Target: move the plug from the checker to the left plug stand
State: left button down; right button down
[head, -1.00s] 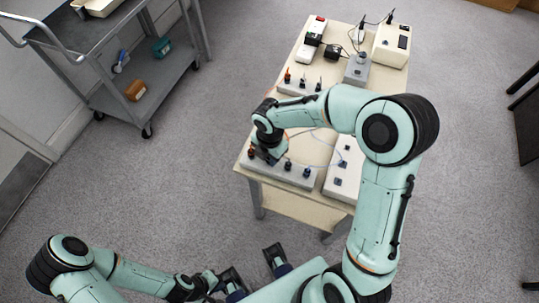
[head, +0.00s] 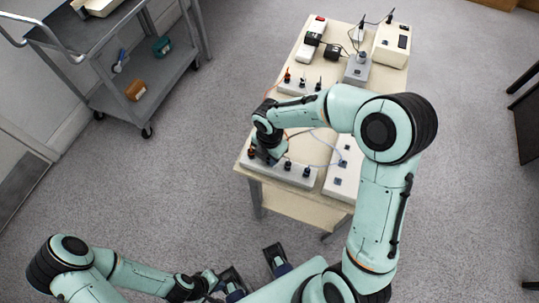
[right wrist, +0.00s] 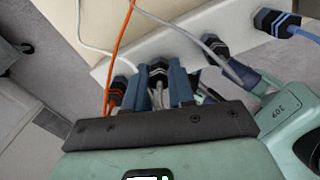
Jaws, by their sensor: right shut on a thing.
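My right gripper (head: 268,158) is over the near long grey plug stand (head: 297,180) on the table, toward its left end. In the right wrist view its two blue fingers (right wrist: 163,88) are shut on a black plug (right wrist: 158,70) with pale rings. The plug's tip is at the white stand top (right wrist: 187,45); I cannot tell how deep it sits. An orange-ringed plug (right wrist: 118,90) stands left of it, and black plugs (right wrist: 213,43) stand right. A flat white box with blue sockets (head: 338,182), possibly the checker, lies to the right. My left gripper (head: 212,282) is low, away from the table; its jaws are unclear.
A second plug stand (head: 297,90) with several plugs is farther back. Behind it are a grey device (head: 356,72) and a cream box (head: 391,46). Orange and white cables (right wrist: 120,40) run close by the right fingers. A grey cart (head: 122,85) stands at left.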

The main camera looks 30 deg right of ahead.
jog(key=shift+f, duration=0.15)
dwell(0.4)
jog(key=c, duration=0.9)
grip_release()
jog(key=shift+o, duration=0.2)
pick_arm(q)
jog(key=shift+w+r+p, duration=0.3)
jog(key=shift+r+p, duration=0.35)
jog(key=shift+r, duration=0.1)
jog(key=shift+w+r+p, duration=0.35)
jog(key=shift+r+p, duration=0.35)
jog(key=shift+w+r+p, duration=0.3)
jog(key=shift+r+p, duration=0.35)
jog(key=shift+r, duration=0.1)
pick_arm(e)
jog(key=shift+r, duration=2.5)
jog(key=shift+r, duration=0.1)
pick_arm(q)
jog(key=shift+w+r+t+p, duration=0.15)
jog(key=shift+w+r+p, duration=0.15)
jog(key=shift+r+p, duration=0.2)
jog(key=shift+w+r+t+p, duration=0.15)
jog(key=shift+w+r+p, duration=0.2)
jog(key=shift+r, duration=0.2)
pick_arm(e)
notch_tip(320, 180, up, 13)
